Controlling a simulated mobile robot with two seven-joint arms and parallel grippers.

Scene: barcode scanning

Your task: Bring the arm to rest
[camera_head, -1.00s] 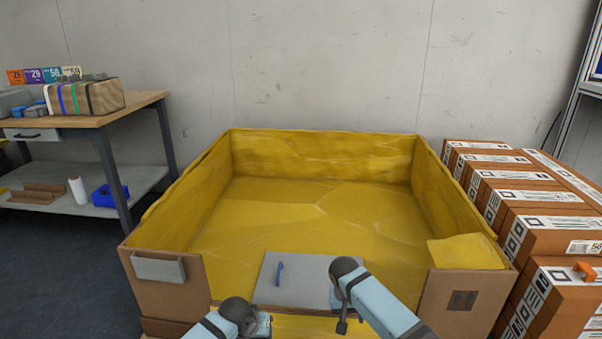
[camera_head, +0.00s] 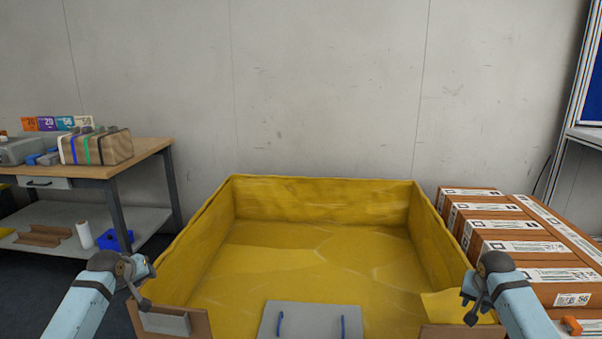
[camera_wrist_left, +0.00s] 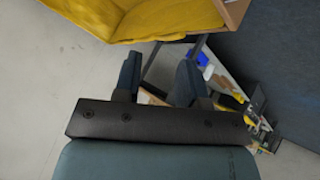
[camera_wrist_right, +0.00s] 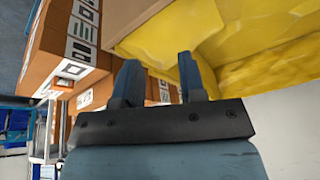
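My left gripper (camera_head: 143,270) is raised at the left, in front of the left corner of the yellow-lined box. In the left wrist view its two fingers (camera_wrist_left: 158,70) stand apart with nothing between them. My right gripper (camera_head: 472,300) is raised at the right, near the box's right front corner. In the right wrist view its fingers (camera_wrist_right: 158,68) are also apart and empty. The arms are spread wide.
The large yellow-lined box (camera_head: 320,195) stands open between the arms, with a grey panel (camera_head: 300,321) at its front. Orange-brown cartons with labels (camera_head: 510,247) are stacked at the right. A wooden-topped workbench (camera_head: 95,168) stands at the left, carrying a striped parcel (camera_head: 97,147).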

